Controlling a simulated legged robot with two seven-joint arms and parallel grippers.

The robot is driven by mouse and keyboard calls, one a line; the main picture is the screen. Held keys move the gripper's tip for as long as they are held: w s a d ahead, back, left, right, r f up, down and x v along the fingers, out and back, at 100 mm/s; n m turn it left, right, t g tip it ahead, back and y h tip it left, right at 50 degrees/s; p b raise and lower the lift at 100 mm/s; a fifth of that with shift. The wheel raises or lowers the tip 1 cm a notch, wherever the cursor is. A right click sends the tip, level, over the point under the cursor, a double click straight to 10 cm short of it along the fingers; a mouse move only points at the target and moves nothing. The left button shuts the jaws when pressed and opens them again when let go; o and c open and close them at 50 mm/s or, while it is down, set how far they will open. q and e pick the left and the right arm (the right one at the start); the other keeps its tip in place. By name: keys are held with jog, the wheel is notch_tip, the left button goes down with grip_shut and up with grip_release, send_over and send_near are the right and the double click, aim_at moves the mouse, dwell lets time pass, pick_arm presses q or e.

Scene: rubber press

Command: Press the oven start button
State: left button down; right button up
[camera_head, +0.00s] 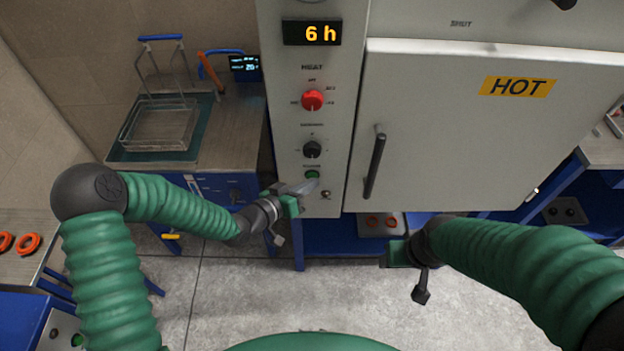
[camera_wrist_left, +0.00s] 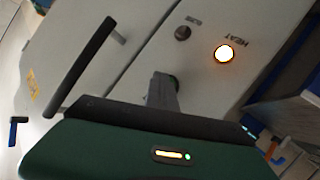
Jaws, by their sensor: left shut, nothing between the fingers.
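The oven's grey control panel (camera_head: 335,120) has a small green button (camera_head: 312,174) low down, below a black knob. My left gripper (camera_head: 304,186) is shut and empty, its grey fingers pointing at the panel right by the green button. Whether the fingertips touch the button cannot be told. In the left wrist view, the shut fingers (camera_wrist_left: 163,92) reach toward the panel, and a bit of green shows just behind them. My right gripper (camera_head: 397,253) is below the oven door, turned so that its fingers cannot be made out.
The oven door (camera_head: 470,140), marked HOT, has a dark vertical handle (camera_head: 375,161). A wire basket (camera_head: 160,125) stands on the left bench. A lamp (camera_wrist_left: 224,54) glows in the wrist view.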

pick_arm(q)
jog(key=shift+s, duration=1.2)
jog(key=s, duration=0.5)
jog(key=shift+p, duration=0.3)
jog(key=s+a+f+g+y, duration=0.1)
jog(key=s+a+g+y, duration=0.25)
jog(key=a, duration=0.45)
jog(key=s+a+f+g+y, duration=0.1)
jog(key=s+a+g+y, duration=0.15)
jog(key=a+y, duration=0.4)
jog(key=s+a+r+n+g, duration=0.2)
jog(key=s+a+r+n, duration=0.1)
jog(key=s, duration=0.5)
jog(key=shift+s+a+r, duration=0.35)
jog(key=shift+a+r, duration=0.4)
jog(key=shift+r, duration=0.15)
